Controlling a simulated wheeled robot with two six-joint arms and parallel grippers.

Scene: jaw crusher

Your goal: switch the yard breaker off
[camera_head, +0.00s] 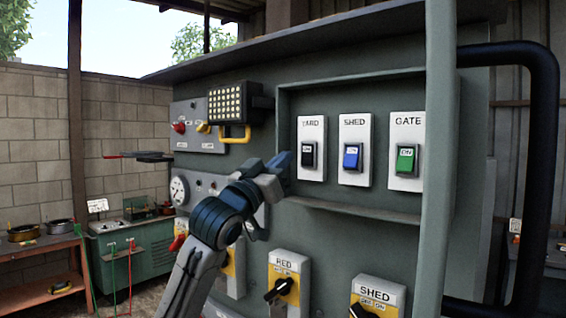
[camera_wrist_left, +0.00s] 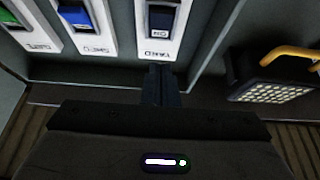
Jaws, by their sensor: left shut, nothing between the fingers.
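The yard breaker (camera_head: 311,172) is a white plate with a black rocker switch, leftmost of three in a recessed grey panel. Its rocker has a small label that seems to read ON. In the left wrist view the yard breaker (camera_wrist_left: 158,50) appears upside down, just beyond my fingertips. My left gripper (camera_head: 284,163) is shut and empty, just left of the yard plate in the head view. Its closed fingers (camera_wrist_left: 160,80) point at the plate's YARD lettering end in the wrist view. I cannot tell whether they touch it. My right gripper is not in view.
The shed breaker (camera_head: 353,172), with a blue rocker, and the gate breaker (camera_head: 406,177), with a green rocker, stand to the right. A lamp (camera_head: 238,103) juts out at the left. A ledge runs below the breakers, with yellow rotary switches (camera_head: 289,268) under it. A grey post (camera_head: 437,160) stands at the right.

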